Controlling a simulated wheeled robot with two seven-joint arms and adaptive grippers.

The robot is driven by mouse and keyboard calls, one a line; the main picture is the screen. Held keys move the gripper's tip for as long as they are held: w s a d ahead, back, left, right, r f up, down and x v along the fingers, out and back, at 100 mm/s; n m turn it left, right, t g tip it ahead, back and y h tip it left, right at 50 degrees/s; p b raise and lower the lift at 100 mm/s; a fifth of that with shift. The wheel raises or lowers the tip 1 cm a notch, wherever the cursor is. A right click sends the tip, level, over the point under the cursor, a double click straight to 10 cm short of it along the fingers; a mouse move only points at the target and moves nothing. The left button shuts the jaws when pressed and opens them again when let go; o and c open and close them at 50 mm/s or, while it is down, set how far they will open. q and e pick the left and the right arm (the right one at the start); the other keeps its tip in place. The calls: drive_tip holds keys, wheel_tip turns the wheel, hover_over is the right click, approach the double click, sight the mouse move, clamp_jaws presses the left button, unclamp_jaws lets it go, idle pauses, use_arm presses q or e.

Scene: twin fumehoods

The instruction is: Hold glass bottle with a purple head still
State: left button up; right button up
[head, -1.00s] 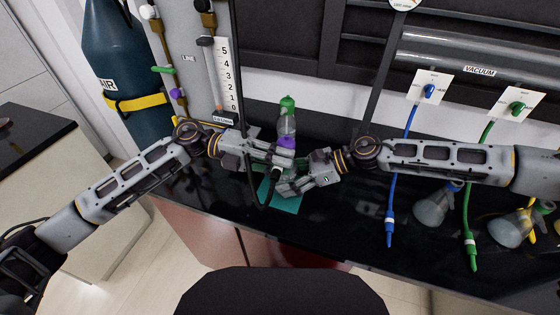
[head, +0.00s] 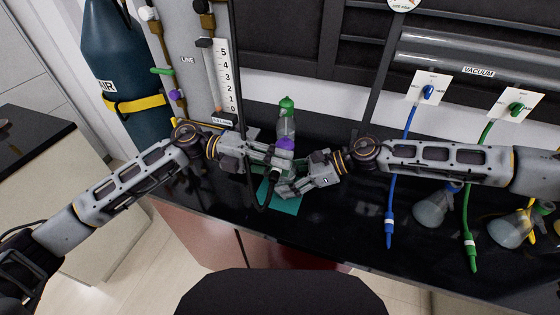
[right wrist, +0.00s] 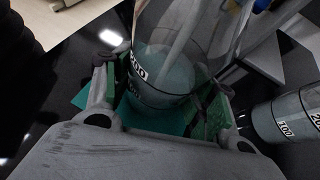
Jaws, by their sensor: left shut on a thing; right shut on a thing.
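The glass bottle with a purple head shows its purple top (head: 285,143) in the head view; its body is mostly hidden by my grippers. In the right wrist view its clear body (right wrist: 165,75), marked 200, sits between the green finger pads of my right gripper (right wrist: 160,105). My right gripper (head: 288,184) is shut on this bottle, low on its body, above a teal mat (head: 285,203).
A green-headed bottle (head: 287,110) stands close behind. A blue hose (head: 391,200) and a green hose (head: 467,200) hang at the right, near two more flasks (head: 430,210) (head: 508,230). A flow gauge (head: 223,75) stands behind left. The front counter right of the mat is clear.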

use_arm(q)
drive_tip(key=shift+s, duration=0.2)
drive_tip(key=shift+s+a, duration=0.1)
drive_tip(key=shift+s, duration=0.15)
drive_tip(key=shift+w+r+n, duration=0.15)
drive_tip(key=shift+r+n, duration=0.15)
idle(1.0)
drive_tip(key=shift+w+d+f, duration=0.1)
drive_tip(key=shift+w+d, duration=0.1)
drive_tip(key=shift+w, duration=0.35)
idle(1.6)
drive_tip(key=shift+d+r, duration=0.1)
drive_tip(key=shift+r, duration=0.15)
idle(0.9)
drive_tip(key=shift+w+f, duration=0.2)
drive_tip(key=shift+w, duration=0.35)
idle(1.4)
drive_tip(key=shift+s+d+r+n, duration=0.1)
drive_tip(key=shift+r+n, duration=0.3)
drive_tip(key=shift+n, duration=0.1)
idle(0.5)
